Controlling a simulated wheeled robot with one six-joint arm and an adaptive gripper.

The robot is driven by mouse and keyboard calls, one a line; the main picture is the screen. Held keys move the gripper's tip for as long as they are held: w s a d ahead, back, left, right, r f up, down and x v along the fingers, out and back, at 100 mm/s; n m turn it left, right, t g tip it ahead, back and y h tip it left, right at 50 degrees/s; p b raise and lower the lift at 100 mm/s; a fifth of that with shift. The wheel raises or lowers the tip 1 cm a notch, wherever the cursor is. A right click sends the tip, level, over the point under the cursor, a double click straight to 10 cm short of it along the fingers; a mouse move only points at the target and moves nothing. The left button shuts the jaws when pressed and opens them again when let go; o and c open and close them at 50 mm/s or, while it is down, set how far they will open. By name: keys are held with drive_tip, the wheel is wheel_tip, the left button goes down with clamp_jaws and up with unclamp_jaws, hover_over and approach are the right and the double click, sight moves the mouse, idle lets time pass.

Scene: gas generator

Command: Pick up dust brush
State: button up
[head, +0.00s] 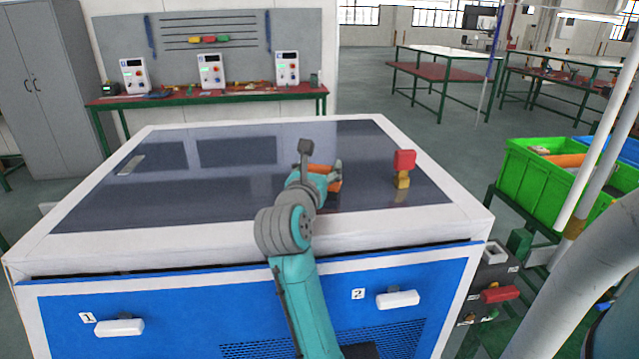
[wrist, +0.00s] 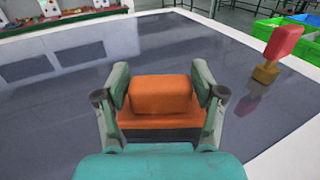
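An orange block-shaped object (wrist: 160,95) with a wider, flat lower part lies on the dark table top, and it also shows in the head view (head: 322,169), partly hidden by my gripper. It may be the dust brush; its underside is hidden. My gripper (wrist: 161,84) is low over the table, one finger on each side of the orange object. The fingers are spread wide, and I see no firm grip on it. In the head view my gripper (head: 322,172) partly covers the orange object.
A red block on a yellow foot (head: 403,168) stands on the table to the right, also in the wrist view (wrist: 281,45). A green crate (head: 530,181) stands at the right. A bench with control boxes (head: 210,72) is behind.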

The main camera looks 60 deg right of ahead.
sight(319, 167)
drive_tip(key=c, duration=0.7)
drive_tip(key=shift+r, duration=5.05)
drive_tip(key=shift+a, duration=0.1)
